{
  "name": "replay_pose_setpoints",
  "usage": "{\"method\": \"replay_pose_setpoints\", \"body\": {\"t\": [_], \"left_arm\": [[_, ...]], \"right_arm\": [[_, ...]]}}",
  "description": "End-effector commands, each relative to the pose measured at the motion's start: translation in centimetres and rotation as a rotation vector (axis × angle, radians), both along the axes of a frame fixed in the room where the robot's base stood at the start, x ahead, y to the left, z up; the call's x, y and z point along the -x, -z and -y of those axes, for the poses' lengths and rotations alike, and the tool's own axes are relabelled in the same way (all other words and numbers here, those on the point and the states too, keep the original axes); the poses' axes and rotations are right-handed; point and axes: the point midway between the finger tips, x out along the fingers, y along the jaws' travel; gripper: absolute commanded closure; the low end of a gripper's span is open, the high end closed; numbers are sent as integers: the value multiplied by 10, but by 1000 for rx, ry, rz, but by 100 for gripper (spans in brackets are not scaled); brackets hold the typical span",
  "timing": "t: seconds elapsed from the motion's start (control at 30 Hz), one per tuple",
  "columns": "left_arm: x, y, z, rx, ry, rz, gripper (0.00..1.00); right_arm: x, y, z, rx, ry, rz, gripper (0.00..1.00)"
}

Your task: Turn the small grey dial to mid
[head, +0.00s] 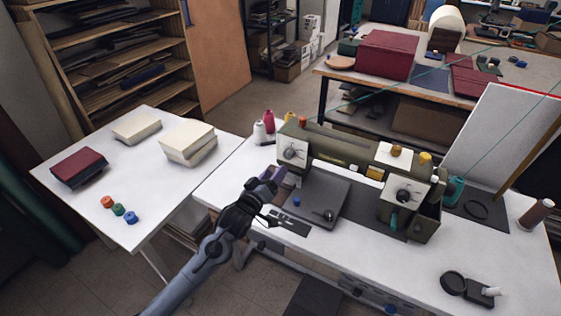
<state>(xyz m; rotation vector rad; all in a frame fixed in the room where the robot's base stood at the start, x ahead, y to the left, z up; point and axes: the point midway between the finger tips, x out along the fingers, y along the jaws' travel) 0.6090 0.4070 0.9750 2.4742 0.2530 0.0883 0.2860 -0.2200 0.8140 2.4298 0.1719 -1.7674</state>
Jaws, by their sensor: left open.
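An olive-green sewing machine (335,150) stands on the white table. Its left end has a pale face with a grey dial (291,154). Its right end has another pale face with a second dial (404,195). I cannot tell for sure which of these is the task's small grey dial, and the pointer settings are too small to read. My left gripper (279,208) is open, in front of the machine's left end and apart from the dials. My right gripper is out of view.
Thread spools (269,120) stand behind the machine's left end. A white side table (125,178) holds books and several coloured spools.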

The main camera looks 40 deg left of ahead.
Motion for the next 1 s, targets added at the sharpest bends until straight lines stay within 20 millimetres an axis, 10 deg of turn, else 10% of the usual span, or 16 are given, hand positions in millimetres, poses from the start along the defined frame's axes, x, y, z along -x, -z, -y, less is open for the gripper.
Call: {"method": "replay_pose_setpoints", "body": {"t": [0.5,1.0], "left_arm": [[-73,1,-15,-2,-2,-2,38],[-82,0,-17,-2,-1,-2,43]], "right_arm": [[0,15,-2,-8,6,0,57],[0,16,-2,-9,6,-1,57]]}}
